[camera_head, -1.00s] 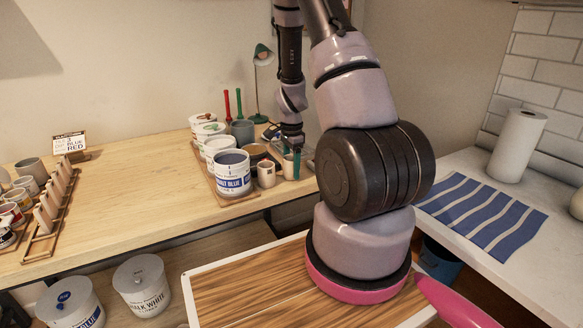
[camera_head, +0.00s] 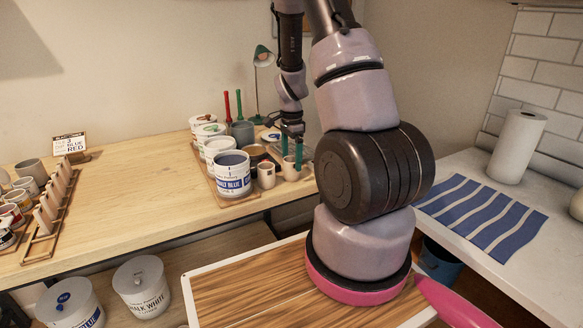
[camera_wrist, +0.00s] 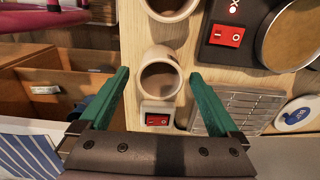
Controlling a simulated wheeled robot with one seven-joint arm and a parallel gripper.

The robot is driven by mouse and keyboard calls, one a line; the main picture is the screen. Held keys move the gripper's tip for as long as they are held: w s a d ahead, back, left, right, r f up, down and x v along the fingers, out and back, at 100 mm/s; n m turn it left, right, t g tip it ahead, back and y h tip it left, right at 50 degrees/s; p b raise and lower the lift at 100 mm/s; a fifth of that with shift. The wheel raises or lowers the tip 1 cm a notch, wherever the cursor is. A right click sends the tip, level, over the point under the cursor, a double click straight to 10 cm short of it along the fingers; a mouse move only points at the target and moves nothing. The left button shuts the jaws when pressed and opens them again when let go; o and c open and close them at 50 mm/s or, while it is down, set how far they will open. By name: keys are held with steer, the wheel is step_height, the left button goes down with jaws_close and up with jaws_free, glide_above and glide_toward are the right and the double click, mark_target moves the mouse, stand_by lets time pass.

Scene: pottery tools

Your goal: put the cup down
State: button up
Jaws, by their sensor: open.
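A small cream cup (camera_head: 290,172) stands upright at the right end of the group of pots on the wooden table. In the wrist view the cup (camera_wrist: 160,80) lies between my two green fingertips, with a gap on either side. A pale block with a red switch shows by its lower side; I cannot tell whether the cup rests on it. My gripper (camera_head: 291,153) is open, pointing down at the cup; it also shows in the wrist view (camera_wrist: 159,76). A second similar cup (camera_head: 266,175) stands just left, and shows at the wrist view's top (camera_wrist: 170,6).
A large white paint tub (camera_head: 231,178) stands left of the cups. A black device with a red switch (camera_wrist: 226,36), a round pan (camera_wrist: 292,36) and a metal grille (camera_wrist: 232,108) lie close by.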

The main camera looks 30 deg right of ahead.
steer(key=s+a+r+n+t, duration=0.2)
steer(key=a+r, duration=0.1)
steer(key=r, duration=1.3)
steer(key=s+a+r+n+t, duration=0.1)
steer(key=s+a+r+n, duration=0.2)
steer(key=s+r, duration=0.3)
steer(key=s+a+r+n+t+y, duration=0.1)
steer(key=s+a+r+n+t, duration=0.1)
steer(key=s+a+r+n, duration=0.2)
steer(key=s+a+r+n+t+y, duration=0.1)
steer(key=s+a+r+n+t, duration=0.1)
steer(key=s+r, duration=0.5)
steer(key=a+r+n, duration=0.1)
steer(key=n, duration=0.1)
steer(key=shift+s+a+r+n, duration=0.15)
steer(key=shift+s+r+n, duration=0.15)
steer(key=shift+s, duration=0.05)
